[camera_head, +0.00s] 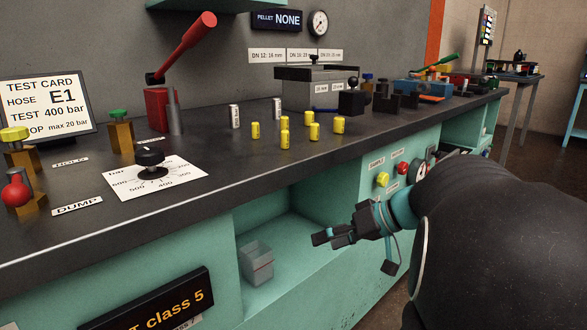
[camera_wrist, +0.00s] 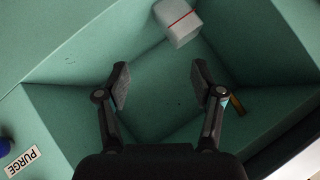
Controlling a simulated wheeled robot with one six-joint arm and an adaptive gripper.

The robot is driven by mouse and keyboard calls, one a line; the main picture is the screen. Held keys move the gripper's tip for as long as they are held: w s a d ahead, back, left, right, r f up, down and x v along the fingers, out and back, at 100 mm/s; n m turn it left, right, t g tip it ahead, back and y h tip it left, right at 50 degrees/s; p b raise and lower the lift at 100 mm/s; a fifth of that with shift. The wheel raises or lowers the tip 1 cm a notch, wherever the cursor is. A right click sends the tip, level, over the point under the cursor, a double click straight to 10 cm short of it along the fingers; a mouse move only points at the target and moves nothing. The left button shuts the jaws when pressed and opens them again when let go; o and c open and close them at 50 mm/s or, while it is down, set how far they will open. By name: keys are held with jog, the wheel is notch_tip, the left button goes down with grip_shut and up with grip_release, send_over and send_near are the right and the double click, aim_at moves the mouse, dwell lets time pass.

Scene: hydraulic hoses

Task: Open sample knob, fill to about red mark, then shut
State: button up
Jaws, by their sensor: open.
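A clear cup (camera_head: 256,264) stands in the open recess under the bench. In the wrist view the cup (camera_wrist: 176,28) shows a red line round it near the top edge, and I see no clear fill level. A yellow knob (camera_head: 383,179) sits on the teal front panel beneath a small label (camera_head: 376,163) that seems to read SAMPLE. My gripper (camera_head: 330,237) is in front of the recess, right of the cup and below left of the yellow knob. In the wrist view my gripper (camera_wrist: 160,83) is open and empty, fingers pointing into the recess, apart from the cup.
A blue knob (camera_wrist: 10,146) by a PURGE label (camera_wrist: 22,160) shows at left in the wrist view. The black bench top (camera_head: 330,160) overhangs the recess; its walls stand close around my fingers.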

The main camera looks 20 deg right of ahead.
jog(key=w+d+r+t+p, duration=0.1)
jog(key=d+r+t, duration=0.15)
jog(key=d, duration=0.55)
jog(key=w+d+r+t+p, duration=0.1)
jog(key=d+t, duration=0.2)
jog(key=d, duration=0.6)
jog(key=t+h, duration=0.1)
jog(key=t, duration=0.3)
send_near(386, 181)
jog(key=p+x, duration=0.2)
jog(key=x, duration=0.8)
jog(key=shift+w+a, duration=0.15)
jog(key=shift+w, duration=0.1)
jog(key=c, duration=1.1)
